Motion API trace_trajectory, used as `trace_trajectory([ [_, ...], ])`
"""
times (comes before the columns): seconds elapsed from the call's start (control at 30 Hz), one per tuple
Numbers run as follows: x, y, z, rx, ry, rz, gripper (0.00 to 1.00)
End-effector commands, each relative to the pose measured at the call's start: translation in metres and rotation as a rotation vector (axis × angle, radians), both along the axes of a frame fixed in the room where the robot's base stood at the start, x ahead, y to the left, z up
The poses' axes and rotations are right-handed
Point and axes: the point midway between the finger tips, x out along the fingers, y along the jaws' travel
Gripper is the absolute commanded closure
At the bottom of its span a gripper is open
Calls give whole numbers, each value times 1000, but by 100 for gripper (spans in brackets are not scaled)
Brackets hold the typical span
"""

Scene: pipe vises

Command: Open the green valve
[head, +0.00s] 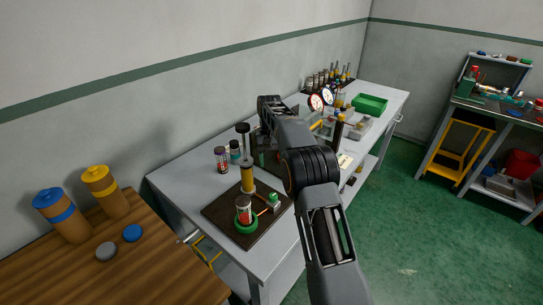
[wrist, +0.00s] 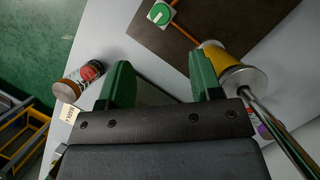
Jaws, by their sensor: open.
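The green valve (head: 273,199) is a small green knob on a pale block, at the right side of a dark board on the grey workbench. In the wrist view, the valve (wrist: 160,14) shows as a green disc with a white mark at the top edge, beside an orange pipe. My gripper (wrist: 161,80) is open with green fingers apart, and I see nothing between them but the bench surface. The valve lies beyond the fingertips in that view. In the head view my arm hides most of the gripper.
A yellow cylinder (head: 248,178) with a metal rod stands on the board; it is close to one finger in the wrist view (wrist: 219,58). A red-labelled can (wrist: 82,77) is near the other finger. Another can (head: 244,210) sits in a green ring at the board's front.

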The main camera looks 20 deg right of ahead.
Motion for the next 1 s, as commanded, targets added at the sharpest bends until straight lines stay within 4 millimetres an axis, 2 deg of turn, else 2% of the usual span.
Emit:
trace_trajectory([
  [0.3, 5, -1, 14, 0, 0, 0, 41],
  [0.73, 5, -1, 14, 1, 0, 2, 41],
  [0.83, 10, -1, 12, 2, -31, 8, 41],
  [0.87, 13, -1, 10, 3, -50, 11, 41],
  [1.0, 10, -2, -31, 2, -70, 27, 41],
])
